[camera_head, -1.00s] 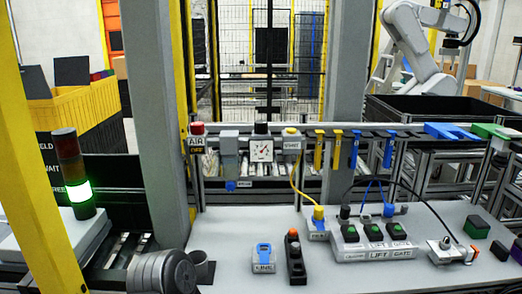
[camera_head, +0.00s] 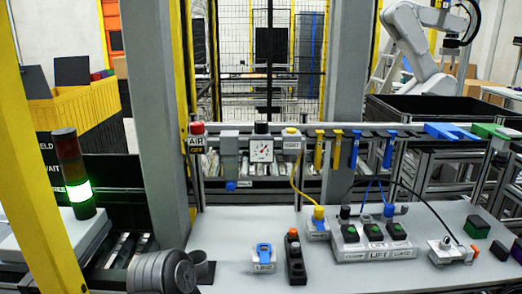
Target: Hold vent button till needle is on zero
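A white square gauge (camera_head: 261,151) with a dial hangs on the rail at the back of the table. Its needle is too small to read exactly. A black knob (camera_head: 261,127) sits above the gauge. A small blue button (camera_head: 231,185) with a dark label beside it hangs below a grey box (camera_head: 229,146), left of the gauge. A yellow button (camera_head: 291,131) is at the gauge's right. I cannot read which control is the vent button. Neither gripper shows; a grey rounded arm link, probably mine, is at the bottom left.
A red button (camera_head: 197,128) stands above an AIR OFF sign (camera_head: 196,145). Yellow and blue tags hang right of the gauge. The table's middle back is clear.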

